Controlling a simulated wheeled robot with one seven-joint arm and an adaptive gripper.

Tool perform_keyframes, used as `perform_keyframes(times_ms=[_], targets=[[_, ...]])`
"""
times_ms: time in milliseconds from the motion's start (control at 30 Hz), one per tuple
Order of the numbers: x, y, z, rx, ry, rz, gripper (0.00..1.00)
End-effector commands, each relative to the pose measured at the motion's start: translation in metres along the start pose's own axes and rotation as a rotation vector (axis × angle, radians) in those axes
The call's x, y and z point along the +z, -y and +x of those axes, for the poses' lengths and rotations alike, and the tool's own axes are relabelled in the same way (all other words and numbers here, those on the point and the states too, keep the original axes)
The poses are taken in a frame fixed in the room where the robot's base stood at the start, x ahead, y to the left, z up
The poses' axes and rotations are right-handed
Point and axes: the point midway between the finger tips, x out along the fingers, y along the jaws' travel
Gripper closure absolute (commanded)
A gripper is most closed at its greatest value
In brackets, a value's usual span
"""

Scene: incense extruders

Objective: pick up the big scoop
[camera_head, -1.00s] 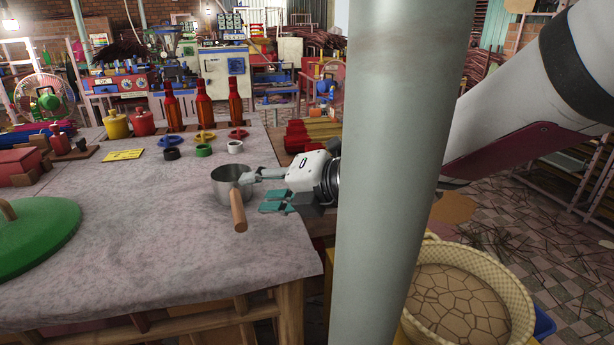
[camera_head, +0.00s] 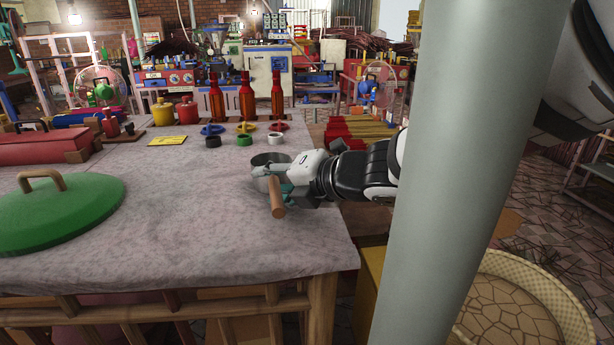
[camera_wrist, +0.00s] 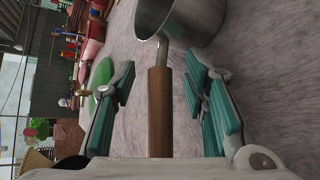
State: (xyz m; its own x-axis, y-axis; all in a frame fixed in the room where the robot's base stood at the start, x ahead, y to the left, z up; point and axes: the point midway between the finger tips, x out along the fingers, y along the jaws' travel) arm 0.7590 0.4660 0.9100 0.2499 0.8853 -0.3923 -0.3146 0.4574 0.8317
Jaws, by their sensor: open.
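The big scoop is a metal pot-like cup (camera_head: 268,160) with a wooden handle (camera_head: 277,197), on the cloth-covered table near its right side. The handle points toward the table's front edge. My gripper (camera_head: 284,186) is at the scoop from the right, partly overlapping it in the head view. In the wrist view, the wooden handle (camera_wrist: 160,112) lies between my open teal-padded fingers (camera_wrist: 160,100), with a gap on both sides. The metal cup (camera_wrist: 183,20) shows beyond the fingertips.
A green lid (camera_head: 60,215) lies at the table's left. Red-brown bottles (camera_head: 247,98), small coloured rings (camera_head: 244,127) and a yellow card (camera_head: 167,140) are farther back. A grey column (camera_head: 455,180) blocks part of the right. The cloth (camera_head: 180,240) in front is clear.

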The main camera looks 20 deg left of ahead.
Motion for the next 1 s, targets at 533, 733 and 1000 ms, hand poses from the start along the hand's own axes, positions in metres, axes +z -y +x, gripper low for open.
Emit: perform_keyframes(times_ms=[533,733,1000], targets=[[0.001,-0.001,-0.001,0.000,0.001,-0.001,1.00],[0.009,-0.019,-0.009,0.002,0.002,-0.003,1.00],[0.029,-0.061,-0.030,0.000,0.003,-0.003,1.00]])
